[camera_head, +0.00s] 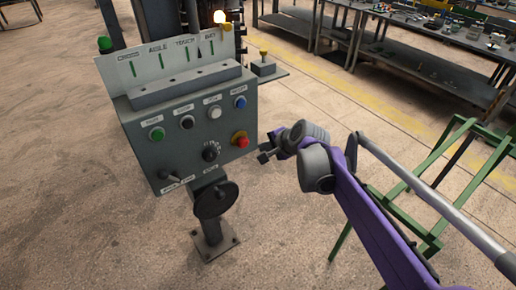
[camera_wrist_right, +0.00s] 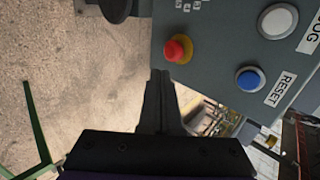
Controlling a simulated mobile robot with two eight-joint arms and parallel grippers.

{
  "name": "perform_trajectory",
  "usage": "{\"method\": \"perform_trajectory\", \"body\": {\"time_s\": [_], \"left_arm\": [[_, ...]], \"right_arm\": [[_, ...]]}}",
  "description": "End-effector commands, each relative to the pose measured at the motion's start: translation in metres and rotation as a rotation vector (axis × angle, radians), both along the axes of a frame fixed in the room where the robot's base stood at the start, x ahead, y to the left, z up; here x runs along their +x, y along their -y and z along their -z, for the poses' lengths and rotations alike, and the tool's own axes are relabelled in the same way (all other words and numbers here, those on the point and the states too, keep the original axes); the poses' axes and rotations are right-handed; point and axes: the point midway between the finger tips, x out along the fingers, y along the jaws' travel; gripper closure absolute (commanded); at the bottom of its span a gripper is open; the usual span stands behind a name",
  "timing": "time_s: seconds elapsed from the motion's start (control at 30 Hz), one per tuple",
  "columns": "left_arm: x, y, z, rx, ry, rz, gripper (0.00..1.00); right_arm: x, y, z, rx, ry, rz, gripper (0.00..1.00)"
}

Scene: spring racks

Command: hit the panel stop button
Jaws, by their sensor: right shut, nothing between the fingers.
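The stop button is a red mushroom button (camera_head: 241,141) on a yellow base, at the lower right of the grey control panel (camera_head: 135,122) in the head view. In the right wrist view the red button (camera_wrist_right: 178,48) is just beyond the fingertips, upper centre. My right gripper (camera_head: 264,155) is to the right of the panel, a little lower than the red button. Its fingers (camera_wrist_right: 160,75) are shut and empty, and appear apart from the button. My left gripper is not in view.
The panel also carries a green button (camera_head: 157,134), a black one (camera_head: 187,122), a white one (camera_head: 215,112) and a blue one (camera_head: 240,102). A green frame (camera_head: 440,200) stands at the right. Workbenches (camera_head: 420,72) stand behind. The floor is open at left.

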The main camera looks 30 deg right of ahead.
Motion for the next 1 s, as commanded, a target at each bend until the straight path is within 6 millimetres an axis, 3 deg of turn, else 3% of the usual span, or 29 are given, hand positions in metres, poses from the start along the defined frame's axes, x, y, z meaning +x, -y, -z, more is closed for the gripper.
{"method": "perform_trajectory", "body": {"time_s": [0.2, 0.8, 0.87, 1.0], "left_arm": [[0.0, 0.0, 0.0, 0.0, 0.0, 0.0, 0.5], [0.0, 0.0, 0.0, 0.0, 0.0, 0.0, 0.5], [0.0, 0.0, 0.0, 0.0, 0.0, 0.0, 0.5], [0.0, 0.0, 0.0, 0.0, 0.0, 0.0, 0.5]], "right_arm": [[-0.015, 0.001, -0.013, 0.0, 0.0, 0.001, 1.0], [-0.017, -0.001, -0.013, -0.005, -0.002, -0.007, 1.0], [-0.021, -0.009, -0.01, -0.029, -0.011, -0.037, 1.0], [-0.057, -0.057, 0.011, -0.2, -0.065, -0.249, 1.0]]}}
